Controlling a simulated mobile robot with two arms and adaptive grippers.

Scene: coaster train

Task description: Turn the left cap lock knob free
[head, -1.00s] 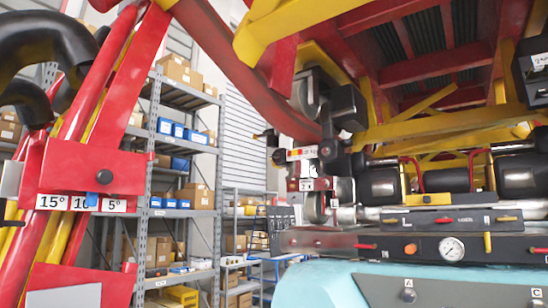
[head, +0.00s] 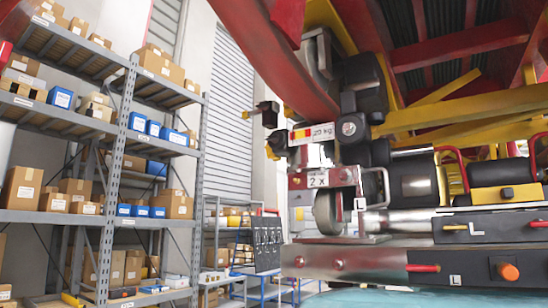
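The train's wheel assembly (head: 350,140) stands right of centre, under the red and yellow chassis. I cannot tell for sure which part is the left cap lock knob. A bar marked "L" (head: 440,268) at the lower right carries a red pin-like knob (head: 424,268) and a round orange knob (head: 508,271). Above it, another "L" stands beside a small yellow lever (head: 455,227). A silver block marked "2 x" (head: 330,178) sits beside a grey wheel (head: 326,212). A "20 kg" label (head: 322,132) is above it. Neither of my grippers shows.
Grey shelving (head: 125,140) with boxes and blue bins fills the left. A dark tool board (head: 267,244) and a smaller rack stand behind the assembly. A silver block (head: 340,262) juts left over a teal surface (head: 380,297). The chassis hangs overhead.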

